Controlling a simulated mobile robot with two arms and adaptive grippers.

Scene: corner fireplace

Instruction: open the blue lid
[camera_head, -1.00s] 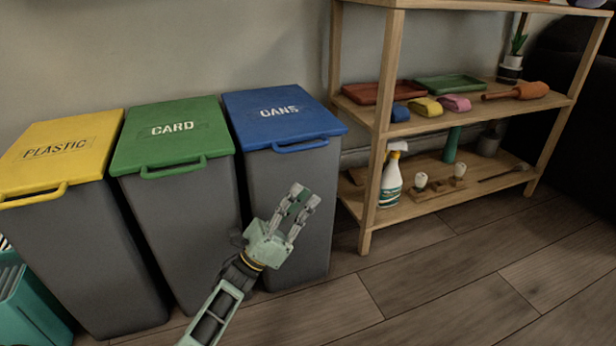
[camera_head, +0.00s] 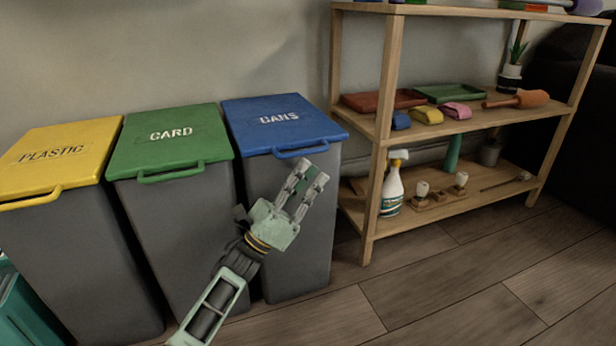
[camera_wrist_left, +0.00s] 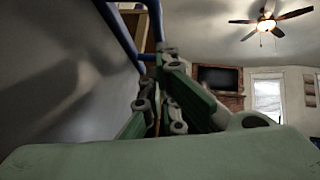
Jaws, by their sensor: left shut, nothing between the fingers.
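The blue lid (camera_head: 284,128), marked CANS, lies closed on a dark grey bin (camera_head: 308,235). Its blue handle (camera_head: 300,152) sticks out from the front edge. My left gripper (camera_head: 312,172) is in front of this bin, its fingertips pointing up, just below the handle. It is shut and empty. In the left wrist view, the gripper (camera_wrist_left: 160,62) shows with the blue handle (camera_wrist_left: 118,32) at upper left, beyond the fingertips. I cannot tell whether the fingertips touch the handle. My right gripper is not in view.
Green CARD (camera_head: 172,140) and yellow PLASTIC (camera_head: 62,155) bins stand to the left. A wooden shelf (camera_head: 388,90) with trays, a spray bottle (camera_head: 393,184) and small items stands close on the right. The floor (camera_head: 470,285) at front right is clear.

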